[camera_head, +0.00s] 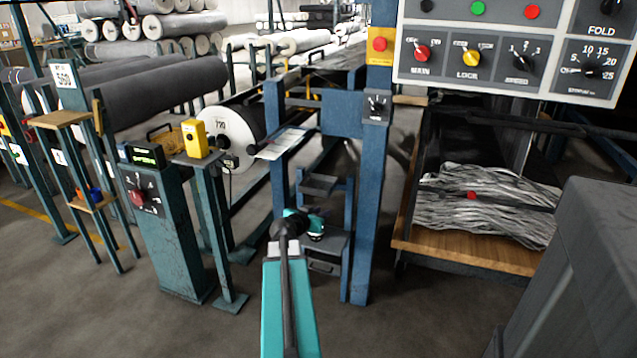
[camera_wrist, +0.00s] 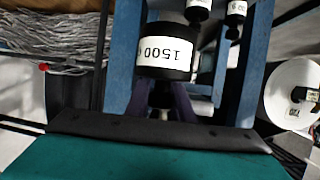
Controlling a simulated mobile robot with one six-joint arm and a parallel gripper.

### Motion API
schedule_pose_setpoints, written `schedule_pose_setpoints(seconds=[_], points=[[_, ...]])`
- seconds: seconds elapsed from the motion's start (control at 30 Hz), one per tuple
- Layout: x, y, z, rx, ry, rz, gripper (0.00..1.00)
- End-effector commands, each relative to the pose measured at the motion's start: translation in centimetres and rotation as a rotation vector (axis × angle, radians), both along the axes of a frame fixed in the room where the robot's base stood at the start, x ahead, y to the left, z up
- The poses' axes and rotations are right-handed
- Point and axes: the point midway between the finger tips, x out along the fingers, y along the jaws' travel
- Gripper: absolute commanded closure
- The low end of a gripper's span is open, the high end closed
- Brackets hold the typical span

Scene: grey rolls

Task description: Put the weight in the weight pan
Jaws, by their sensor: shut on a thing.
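A black cylindrical weight with a white label reading 1500 (camera_wrist: 168,51) sits at the tips of my dark gripper (camera_wrist: 164,92) in the wrist view. The jaws are shut on it, though the arm's end partly hides the grip. In the head view my gripper (camera_head: 314,228) is inside the blue frame, at the lower grey shelf (camera_head: 335,241). The weight is mostly hidden there. A smaller grey platform (camera_head: 318,184) sits above in the same frame. I cannot tell which of the two is the weight pan, or whether the weight touches a surface.
Two smaller labelled weights (camera_wrist: 198,10) (camera_wrist: 236,17) show beyond the held one. Blue posts (camera_head: 366,180) stand close on both sides of my gripper. A wooden-edged bin of grey strands (camera_head: 480,258) is at right; a teal pedestal (camera_head: 172,240) is at left.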

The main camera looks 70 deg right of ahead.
Motion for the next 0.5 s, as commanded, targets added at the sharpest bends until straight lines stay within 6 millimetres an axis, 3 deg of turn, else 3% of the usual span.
schedule_pose_setpoints(seconds=[0.03,0.5], points=[[0.1,-0.1,1.2,-0.004,0.001,0.007,1.00],[0.4,-0.4,4.8,-0.003,-0.005,0.037,1.00]])
